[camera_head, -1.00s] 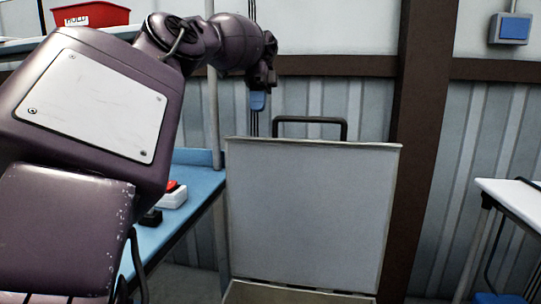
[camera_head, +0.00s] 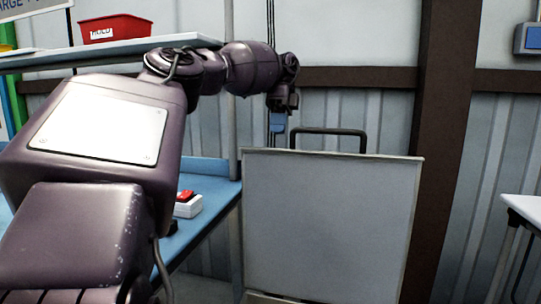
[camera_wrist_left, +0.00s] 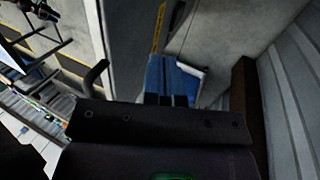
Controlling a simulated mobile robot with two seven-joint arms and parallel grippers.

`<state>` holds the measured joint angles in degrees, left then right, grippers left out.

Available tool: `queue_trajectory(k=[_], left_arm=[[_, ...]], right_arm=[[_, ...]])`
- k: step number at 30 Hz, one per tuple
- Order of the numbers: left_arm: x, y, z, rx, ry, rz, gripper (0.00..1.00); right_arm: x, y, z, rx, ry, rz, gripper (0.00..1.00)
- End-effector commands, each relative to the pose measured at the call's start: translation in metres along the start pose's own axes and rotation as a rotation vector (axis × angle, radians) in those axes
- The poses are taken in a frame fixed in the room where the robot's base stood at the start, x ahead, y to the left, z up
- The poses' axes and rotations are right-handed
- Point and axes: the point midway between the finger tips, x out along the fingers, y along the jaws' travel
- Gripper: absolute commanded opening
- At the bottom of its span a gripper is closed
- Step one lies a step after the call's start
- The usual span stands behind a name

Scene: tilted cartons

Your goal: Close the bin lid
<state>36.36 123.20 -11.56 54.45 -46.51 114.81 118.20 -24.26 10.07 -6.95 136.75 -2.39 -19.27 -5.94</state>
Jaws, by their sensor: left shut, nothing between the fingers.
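The bin lid (camera_head: 330,220) is a large pale grey panel standing upright, with a dark bar handle (camera_head: 330,131) along its top edge. Only a sliver of the bin (camera_head: 262,298) shows at the bottom of the head view. My left gripper (camera_head: 279,124) is shut and empty, hanging just above the lid's top edge, left of the handle. I cannot tell its depth relative to the lid. My right gripper is not in view.
A blue workbench (camera_head: 208,233) with a red-and-white button box (camera_head: 187,204) stands left of the lid. A shelf (camera_head: 110,50) above it holds a red bin (camera_head: 115,28). A dark post (camera_head: 446,160) and a white table (camera_head: 525,208) are at the right.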

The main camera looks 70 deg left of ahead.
Motion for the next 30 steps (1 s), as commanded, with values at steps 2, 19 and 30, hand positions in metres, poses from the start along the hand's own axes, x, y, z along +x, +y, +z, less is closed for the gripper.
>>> queue_trajectory(k=[2,19,30], left_arm=[[0.004,0.004,0.003,0.006,0.011,0.001,0.00],[0.068,0.021,0.002,0.008,0.008,-0.008,0.00],[0.083,0.038,0.001,0.001,0.002,-0.001,0.00]], right_arm=[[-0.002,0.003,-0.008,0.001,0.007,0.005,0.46],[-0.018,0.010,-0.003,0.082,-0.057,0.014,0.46],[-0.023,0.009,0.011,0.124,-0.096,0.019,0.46]])
